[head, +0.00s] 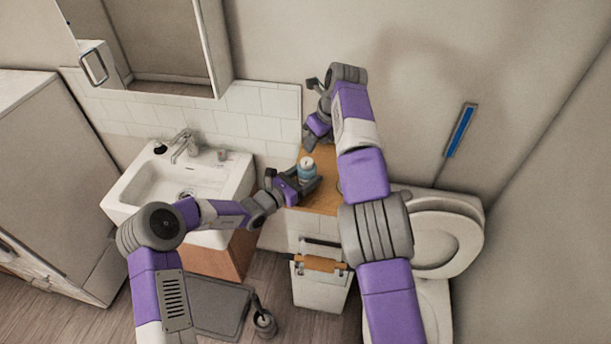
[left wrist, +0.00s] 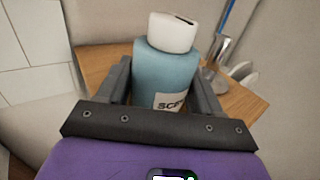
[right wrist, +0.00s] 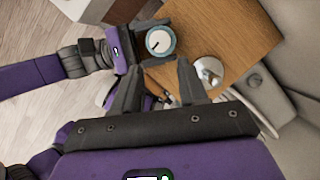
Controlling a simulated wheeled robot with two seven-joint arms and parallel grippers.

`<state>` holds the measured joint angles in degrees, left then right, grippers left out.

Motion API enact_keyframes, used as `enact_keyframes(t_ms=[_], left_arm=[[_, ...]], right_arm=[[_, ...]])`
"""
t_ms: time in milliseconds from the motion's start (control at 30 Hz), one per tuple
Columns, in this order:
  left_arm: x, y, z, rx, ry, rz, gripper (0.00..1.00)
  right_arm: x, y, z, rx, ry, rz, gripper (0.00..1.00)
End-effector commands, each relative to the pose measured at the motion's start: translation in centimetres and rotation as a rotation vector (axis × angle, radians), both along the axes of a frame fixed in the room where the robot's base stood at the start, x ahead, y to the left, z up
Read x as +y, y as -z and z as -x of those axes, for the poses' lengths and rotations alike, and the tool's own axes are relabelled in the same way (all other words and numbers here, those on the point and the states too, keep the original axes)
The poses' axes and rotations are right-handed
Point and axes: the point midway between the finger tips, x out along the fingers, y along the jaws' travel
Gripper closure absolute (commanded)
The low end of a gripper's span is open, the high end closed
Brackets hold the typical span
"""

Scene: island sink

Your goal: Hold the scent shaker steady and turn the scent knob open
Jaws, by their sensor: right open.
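The scent shaker is a teal bottle (head: 307,173) with a white knob (left wrist: 172,32) on top that bears a dark line. It stands upright at the wooden counter's left edge. My left gripper (head: 302,184) has its fingers on opposite sides of the bottle, against it in the left wrist view (left wrist: 165,88). Part of the label shows between them. My right gripper (head: 312,142) is open and empty, above and behind the shaker. In the right wrist view the knob (right wrist: 160,42) lies just beyond my right fingertips (right wrist: 160,72), apart from them.
The wooden counter (head: 321,198) also bears a shiny metal item (right wrist: 208,70) near the shaker. A white sink (head: 160,190) stands to the left and a toilet (head: 445,240) to the right. A white bin (head: 318,288) is below the counter.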

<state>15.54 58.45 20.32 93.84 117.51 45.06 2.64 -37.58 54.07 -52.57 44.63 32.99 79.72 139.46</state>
Motion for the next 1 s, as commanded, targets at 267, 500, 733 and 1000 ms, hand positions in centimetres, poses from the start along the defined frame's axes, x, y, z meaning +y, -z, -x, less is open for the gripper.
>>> enact_keyframes(t_ms=[267, 500, 733, 1000], left_arm=[[0.0, 0.0, 0.0, 0.0, 0.0, 0.0, 0.71], [0.0, 0.0, 0.0, 0.0, 0.0, 0.0, 0.71], [0.0, 0.0, 0.0, 0.0, 0.0, 0.0, 0.71], [0.0, 0.0, 0.0, 0.0, 0.0, 0.0, 0.71]], right_arm=[[-0.1, 0.0, 0.0, -0.001, 0.0, 0.002, 0.47], [-3.6, 1.9, -2.5, -0.109, -0.051, 0.1, 0.35], [-10.9, 5.1, -6.5, -0.32, -0.246, 0.386, 0.35], [-17.0, 7.7, -9.4, -0.523, -0.607, 0.774, 0.35]])
